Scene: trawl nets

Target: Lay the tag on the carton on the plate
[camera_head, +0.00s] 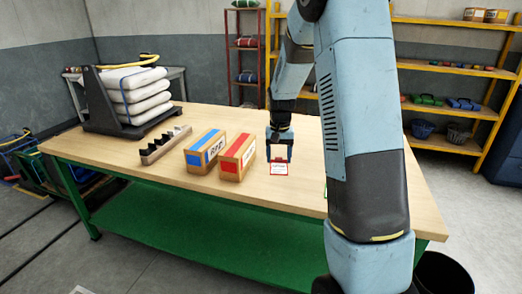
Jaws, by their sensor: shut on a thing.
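My gripper (280,157) hangs over the right middle of the table. It is shut on a white tag with a red border (280,169), which shows just below the fingers. Left of it stand two brown cartons: one with a red band and white label (237,157), one with a blue band and dark lettering (205,151). Both rest on the bare wood, apart from the tag. I cannot make out a plate with a carton on it; my arm hides part of the table on the right.
The wooden table (125,152) has a green frame. A dark rack (95,100) with stacked white sacks (135,90) stands at its left, with a notched block (166,144) in front. Clear wood lies before the cartons. Yellow shelves (455,68) stand behind.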

